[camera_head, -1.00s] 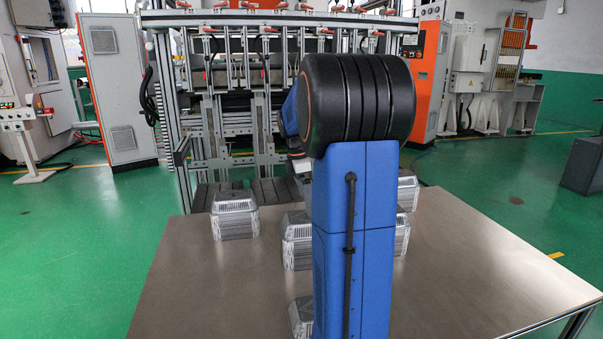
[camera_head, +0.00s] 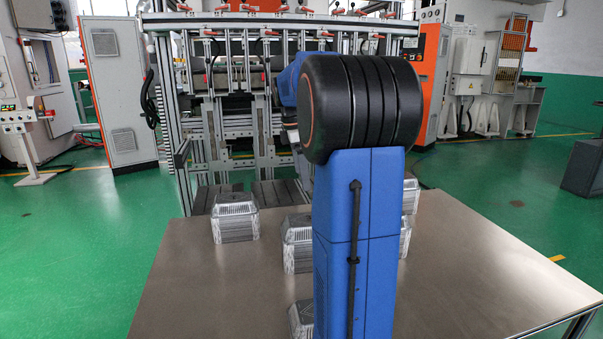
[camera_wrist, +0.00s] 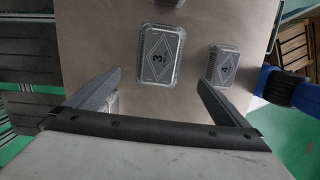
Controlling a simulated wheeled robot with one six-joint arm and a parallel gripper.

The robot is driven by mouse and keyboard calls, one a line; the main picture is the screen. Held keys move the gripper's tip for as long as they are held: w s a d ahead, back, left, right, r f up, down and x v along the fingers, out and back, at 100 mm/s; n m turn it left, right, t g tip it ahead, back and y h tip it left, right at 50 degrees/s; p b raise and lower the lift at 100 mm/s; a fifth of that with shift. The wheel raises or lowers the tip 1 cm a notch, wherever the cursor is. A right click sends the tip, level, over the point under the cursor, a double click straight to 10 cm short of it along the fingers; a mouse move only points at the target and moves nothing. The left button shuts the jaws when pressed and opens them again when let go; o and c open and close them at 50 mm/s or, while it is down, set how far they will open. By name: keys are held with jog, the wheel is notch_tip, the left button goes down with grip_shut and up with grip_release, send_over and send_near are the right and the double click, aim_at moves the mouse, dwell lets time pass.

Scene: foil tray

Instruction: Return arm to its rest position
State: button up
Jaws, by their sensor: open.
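My gripper (camera_wrist: 159,79) shows in the wrist view with its two dark fingers wide apart and nothing between them in its grasp. It is above the table, with a foil tray stack marked 3 (camera_wrist: 160,50) beyond the fingertips. A stack marked 4 (camera_wrist: 226,66) stands to its right. Part of another stack (camera_wrist: 110,103) shows behind the left finger. In the head view my blue arm and black joint fill the middle and hide the gripper.
The metal table (camera_head: 200,290) carries several foil stacks, one at the back left (camera_head: 235,217) and one left of my arm (camera_head: 297,243). A framed machine (camera_head: 280,20) stands behind the table. The table's left front and right side are clear.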

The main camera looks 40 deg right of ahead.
dwell(0.4)
jog(key=s+a+f+m+t, duration=0.25)
jog(key=s+a, duration=0.25)
jog(key=a, duration=0.6)
jog(key=s+a+f+m+t, duration=0.1)
jog(key=s+a+m, duration=0.25)
jog(key=a, duration=0.75)
jog(key=s+a+f+m+t+y, duration=0.1)
jog(key=s+a+f+m, duration=0.4)
jog(key=s+a+f, duration=0.5)
jog(key=s+a+t, duration=0.1)
jog(key=s+a, duration=0.1)
jog(key=s, duration=0.2)
jog(key=shift+s+f, duration=0.15)
